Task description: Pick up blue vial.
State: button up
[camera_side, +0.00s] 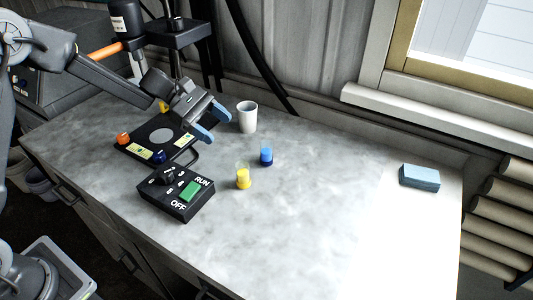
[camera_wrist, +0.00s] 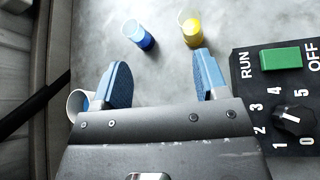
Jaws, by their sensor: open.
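The blue vial (camera_side: 266,156) stands upright on the grey worktop, a clear glass with blue in its lower part. It also shows in the wrist view (camera_wrist: 139,36), beyond my fingertips and between them in picture width. My gripper (camera_side: 217,123) is above the worktop, to the left of the blue vial and apart from it. In the wrist view my gripper (camera_wrist: 160,68) has its two blue fingers wide apart with nothing between them. A yellow vial (camera_side: 243,177) stands just in front of the blue one; in the wrist view the yellow vial (camera_wrist: 191,29) is to its right.
A white cup (camera_side: 247,116) stands behind the blue vial; the wrist view shows part of it (camera_wrist: 76,103) by the left finger. A black RUN/OFF control box (camera_side: 176,194) is at front left. A light-blue block (camera_side: 419,177) lies at far right. The worktop's right side is otherwise clear.

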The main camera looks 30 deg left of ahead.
aim_at(268, 154)
jog(key=w+f+n, duration=0.1)
jog(key=w+a+f+n+t+h, duration=0.1)
jog(key=f, duration=0.1)
jog(key=w+f+n, duration=0.1)
jog(key=f, duration=0.1)
jog(key=shift+w+a+h, duration=0.2)
jog(key=shift+w+h, duration=0.1)
jog(key=shift+w, duration=0.05)
jog(key=x, duration=1.3)
jog(key=shift+w+d+f, duration=0.1)
jog(key=shift+w+d, duration=0.15)
jog(key=shift+w, duration=0.15)
jog(key=shift+t, duration=0.3)
jog(key=shift+c, duration=0.2)
jog(key=c, duration=1)
